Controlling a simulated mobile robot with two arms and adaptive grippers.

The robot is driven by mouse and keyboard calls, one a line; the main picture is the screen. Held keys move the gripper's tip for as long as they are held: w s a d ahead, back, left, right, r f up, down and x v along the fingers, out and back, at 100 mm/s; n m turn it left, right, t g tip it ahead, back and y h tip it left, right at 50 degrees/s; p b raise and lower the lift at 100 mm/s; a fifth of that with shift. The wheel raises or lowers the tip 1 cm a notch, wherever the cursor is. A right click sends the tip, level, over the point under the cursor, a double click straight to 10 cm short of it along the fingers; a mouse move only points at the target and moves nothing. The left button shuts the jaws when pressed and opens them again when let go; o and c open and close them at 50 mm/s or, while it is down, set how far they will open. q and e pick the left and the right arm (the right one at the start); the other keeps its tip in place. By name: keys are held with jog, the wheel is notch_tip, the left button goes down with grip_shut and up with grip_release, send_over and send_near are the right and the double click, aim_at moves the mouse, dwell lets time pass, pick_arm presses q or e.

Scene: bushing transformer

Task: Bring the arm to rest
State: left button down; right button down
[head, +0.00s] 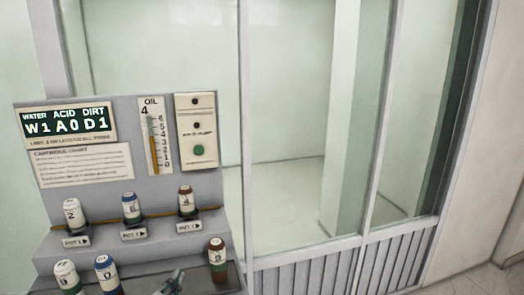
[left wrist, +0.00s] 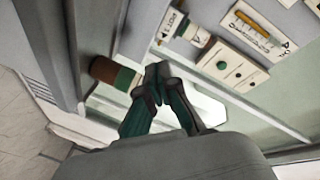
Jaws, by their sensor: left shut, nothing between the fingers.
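My left gripper (head: 172,283) shows at the bottom edge of the head view, low in front of the grey transformer panel (head: 90,197). In the left wrist view its dark green fingers (left wrist: 158,76) are closed together with nothing between them. A brown-topped cartridge (head: 217,258) stands on the lower shelf to the right of the gripper. It also shows in the left wrist view (left wrist: 112,74), close beside the fingertips; I cannot tell if they touch. My right gripper is in neither view.
Three cartridges stand on the upper step, with white (head: 73,213), blue (head: 131,206) and brown (head: 186,200) tops. A white-topped (head: 66,275) and a blue-topped cartridge (head: 108,275) stand on the lower shelf. A display (head: 66,122) reads W1 A0 D1. Glass partitions (head: 290,120) stand behind.

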pick_arm(q)
jog(key=s+f+n+g, duration=0.2)
jog(key=s+f+g, duration=0.25)
jog(key=s, duration=0.65)
jog(key=s+f+n+g, duration=0.35)
jog(key=s+f, duration=0.25)
jog(key=s, duration=0.5)
jog(key=s+f+n+g, duration=0.2)
jog(key=s+f+g, duration=0.3)
jog(key=s, duration=0.5)
notch_tip(320, 180, down, 25)
jog(key=s+g, duration=0.1)
jog(key=g, duration=0.1)
jog(key=s+a+f+g, duration=0.1)
jog(key=s+a+f, duration=0.1)
jog(key=s+f, duration=1.5)
jog(key=shift+s+a+f, duration=0.2)
jog(key=shift+a+f, duration=0.05)
jog(key=shift+a, duration=0.1)
jog(key=shift+m, duration=0.25)
